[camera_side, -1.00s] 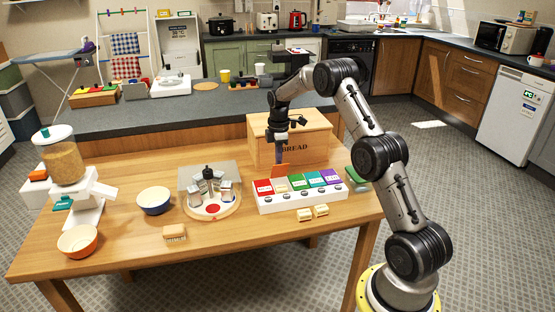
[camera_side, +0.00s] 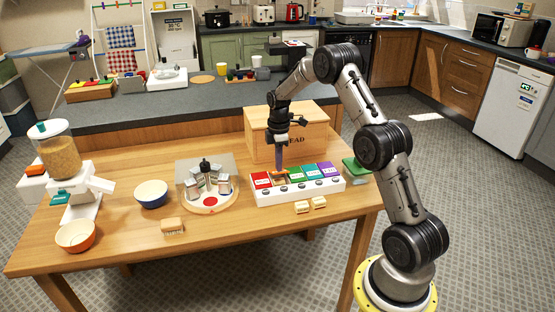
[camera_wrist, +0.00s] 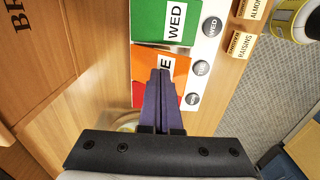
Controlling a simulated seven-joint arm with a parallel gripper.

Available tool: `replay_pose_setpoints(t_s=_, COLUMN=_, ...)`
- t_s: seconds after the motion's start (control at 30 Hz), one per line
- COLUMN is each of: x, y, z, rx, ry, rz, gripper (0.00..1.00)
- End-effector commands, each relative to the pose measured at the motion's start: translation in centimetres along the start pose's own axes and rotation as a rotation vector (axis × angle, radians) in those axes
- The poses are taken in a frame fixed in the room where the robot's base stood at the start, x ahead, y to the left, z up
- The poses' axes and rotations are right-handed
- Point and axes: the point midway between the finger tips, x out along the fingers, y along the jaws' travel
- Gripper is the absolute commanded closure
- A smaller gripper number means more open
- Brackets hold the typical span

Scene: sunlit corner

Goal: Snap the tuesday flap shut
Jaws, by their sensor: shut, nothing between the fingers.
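The white organizer box (camera_side: 300,193) has a row of coloured flaps. The red flap (camera_side: 261,180), green flap (camera_side: 295,174), teal flap and purple flap lie flat. The orange flap marked with a part-hidden TUE label (camera_wrist: 180,68) sits between the red and green flaps in the wrist view. My gripper (camera_side: 279,168) is shut and empty, pointing down at the orange flap. In the wrist view its fingertips (camera_wrist: 160,74) overlap this flap and hide part of it. I cannot tell whether the flap is fully flat or still tilted.
A wooden bread box (camera_side: 300,138) stands close behind the organizer. Two small labelled blocks (camera_side: 310,204) lie in front of it. A round board with silver pieces (camera_side: 210,203) is to the left, and a green-topped item (camera_side: 356,168) to the right.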

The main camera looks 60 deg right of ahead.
Motion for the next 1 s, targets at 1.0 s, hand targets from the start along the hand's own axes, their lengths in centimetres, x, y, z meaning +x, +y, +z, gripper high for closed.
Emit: replay_pose_setpoints(t_s=1.0, x=2.1, y=-1.7, z=0.0, rx=0.0, ry=0.0, rz=0.0, gripper=1.0)
